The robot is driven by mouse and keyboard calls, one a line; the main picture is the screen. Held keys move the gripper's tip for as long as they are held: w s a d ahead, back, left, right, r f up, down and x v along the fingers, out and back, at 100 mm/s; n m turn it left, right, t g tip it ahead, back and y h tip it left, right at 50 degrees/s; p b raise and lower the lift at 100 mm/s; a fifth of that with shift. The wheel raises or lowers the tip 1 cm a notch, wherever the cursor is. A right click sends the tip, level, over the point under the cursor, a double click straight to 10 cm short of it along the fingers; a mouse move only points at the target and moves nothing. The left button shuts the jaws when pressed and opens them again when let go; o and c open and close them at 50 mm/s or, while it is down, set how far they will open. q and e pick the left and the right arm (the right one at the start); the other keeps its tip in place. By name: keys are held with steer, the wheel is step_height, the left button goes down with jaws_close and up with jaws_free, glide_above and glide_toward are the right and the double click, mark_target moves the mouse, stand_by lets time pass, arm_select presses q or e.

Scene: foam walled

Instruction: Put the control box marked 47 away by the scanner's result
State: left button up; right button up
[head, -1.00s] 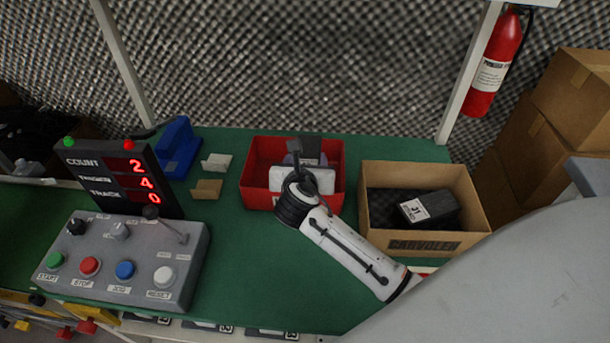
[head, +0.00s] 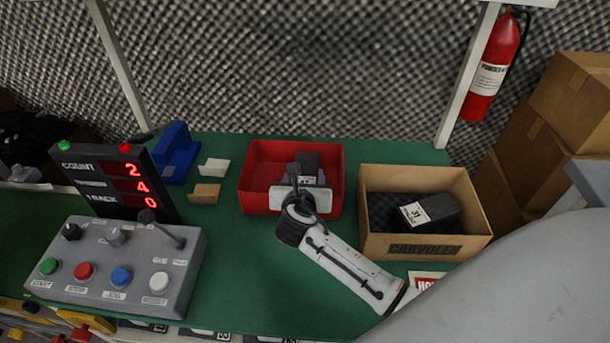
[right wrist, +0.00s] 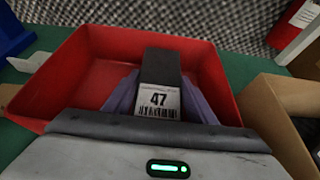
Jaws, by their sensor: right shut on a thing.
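The control box marked 47 (right wrist: 160,97) is dark, with a white label and barcode facing the right wrist camera. My right gripper (right wrist: 157,84) is shut on it, with a lavender finger on each side. The red bin (right wrist: 75,62) lies around and behind the box in that view. In the head view the dark box (head: 308,162) shows above my right gripper (head: 306,172), within the outline of the red bin (head: 262,158). Whether the box touches the bin floor cannot be told. My left gripper is not in view.
A cardboard box (head: 430,246) right of the bin holds a dark box marked 31 (head: 432,211). A control panel (head: 115,268) and a display reading 2, 4, 0 (head: 118,183) stand left. A blue device (head: 177,152) stands behind. Green tabletop is clear in front of the bin.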

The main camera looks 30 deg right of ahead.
steer(key=o, duration=1.4)
steer(key=shift+s+f, duration=0.2)
steer(key=shift+f, duration=0.25)
steer(key=shift+r, duration=0.25)
steer(key=v, duration=0.4)
steer(key=p+v, duration=0.1)
steer(key=v, duration=0.3)
steer(key=r+p+v, duration=0.1)
steer(key=v, duration=0.3)
steer(key=shift+w+r, duration=0.15)
